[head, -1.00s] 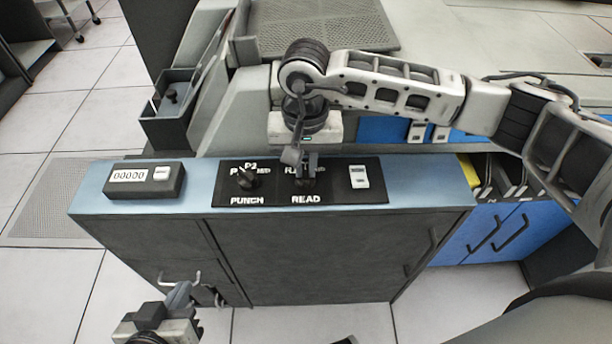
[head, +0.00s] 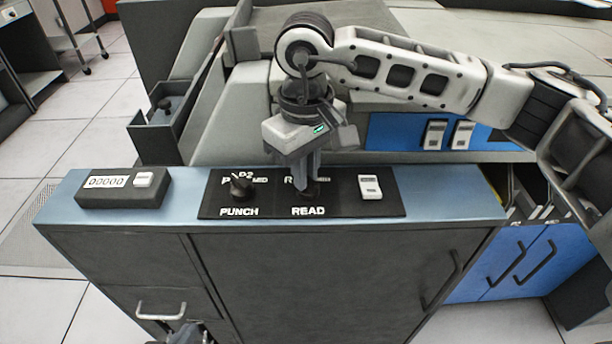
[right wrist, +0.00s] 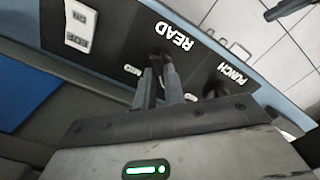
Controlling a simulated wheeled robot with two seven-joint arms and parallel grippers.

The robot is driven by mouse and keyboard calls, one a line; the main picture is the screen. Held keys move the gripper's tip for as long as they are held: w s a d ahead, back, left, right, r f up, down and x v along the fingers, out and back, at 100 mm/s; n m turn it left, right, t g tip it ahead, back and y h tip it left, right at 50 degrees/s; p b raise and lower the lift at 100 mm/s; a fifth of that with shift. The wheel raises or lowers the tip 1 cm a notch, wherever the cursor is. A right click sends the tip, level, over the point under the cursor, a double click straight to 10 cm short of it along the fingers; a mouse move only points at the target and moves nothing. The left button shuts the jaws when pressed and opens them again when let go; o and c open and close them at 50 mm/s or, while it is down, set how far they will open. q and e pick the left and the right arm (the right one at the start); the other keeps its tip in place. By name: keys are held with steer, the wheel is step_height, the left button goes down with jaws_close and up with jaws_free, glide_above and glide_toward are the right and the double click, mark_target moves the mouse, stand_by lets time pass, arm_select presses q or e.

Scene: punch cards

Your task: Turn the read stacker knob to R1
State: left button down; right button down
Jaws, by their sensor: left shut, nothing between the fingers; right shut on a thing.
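The black read stacker knob (head: 307,194) stands above the white READ label on the black panel (head: 385,208). My right gripper (head: 306,186) comes down on it from above and is shut on it. In the right wrist view the fingers (right wrist: 160,82) close at the dark knob (right wrist: 158,57), beside the READ lettering. The fingers hide most of the knob and the position labels around it, so its setting cannot be read. My left gripper (head: 188,334) is shut and empty at the bottom edge, in front of the cabinet, mostly cut off.
A white switch (head: 370,187) is on the right. A counter box (head: 123,188) sits at the left end of the blue cabinet top (head: 450,205).

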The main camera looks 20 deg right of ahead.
arm_select(q)
steer(key=shift+d+f, duration=0.1)
steer(key=shift+f, duration=0.25)
steer(key=shift+w, duration=0.1)
arm_select(e)
steer(key=c, duration=1.5)
jaws_free()
steer(key=shift+r, duration=0.1)
